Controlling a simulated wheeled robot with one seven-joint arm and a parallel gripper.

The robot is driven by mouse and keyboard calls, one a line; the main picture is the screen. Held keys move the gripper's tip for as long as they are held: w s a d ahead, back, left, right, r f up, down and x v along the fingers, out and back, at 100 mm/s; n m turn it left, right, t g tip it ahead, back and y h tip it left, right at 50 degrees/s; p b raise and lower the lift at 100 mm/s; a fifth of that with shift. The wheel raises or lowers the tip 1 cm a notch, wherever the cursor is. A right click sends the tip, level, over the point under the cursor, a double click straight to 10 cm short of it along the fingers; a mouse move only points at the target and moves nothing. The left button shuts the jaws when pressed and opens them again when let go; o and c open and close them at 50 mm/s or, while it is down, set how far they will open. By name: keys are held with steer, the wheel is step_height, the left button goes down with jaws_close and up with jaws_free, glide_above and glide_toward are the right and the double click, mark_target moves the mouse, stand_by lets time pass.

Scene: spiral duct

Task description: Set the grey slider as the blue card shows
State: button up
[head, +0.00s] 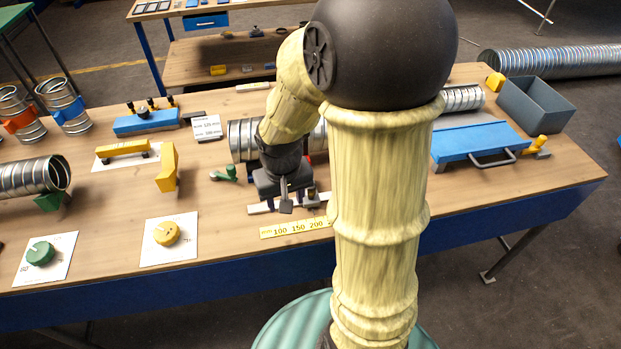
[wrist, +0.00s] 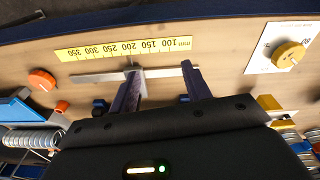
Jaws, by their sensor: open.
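A grey slider (wrist: 140,73) sits on a pale rail (wrist: 95,77) beside a yellow millimetre scale (wrist: 125,48), which reads upside down in the wrist view. Its pointer appears near 200. My gripper (wrist: 160,76) is open above the rail. Its left finger in the wrist view is close by the slider, and its right finger is near the rail's 100 end. I cannot tell whether either finger touches the slider. In the head view my gripper (head: 298,204) hides most of the slider. A small card (head: 207,127) with printed lines looks white; I see no clearly blue card.
A yellow knob (head: 166,233) and a green knob (head: 40,253) sit on white plates to the left. A green handle (head: 224,174) stands near the rail. A blue lid (head: 480,147) and a grey bin (head: 536,105) are at right. In the wrist view, an orange knob (wrist: 42,80) lies left.

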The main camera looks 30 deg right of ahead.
steer(key=w+d+r+m+g+p, duration=0.1)
steer(key=w+d+r+m+p, duration=0.3)
steer(key=w+d+r+p, duration=0.3)
steer(key=d, duration=0.3)
steer(key=shift+w+d+m, duration=0.25)
steer(key=shift+w+m, duration=0.05)
steer(key=shift+w, duration=0.1)
step_height(320, 180, down, 17)
steer(key=shift+f+p, duration=0.15)
steer(key=shift+p, duration=0.7)
jaws_close()
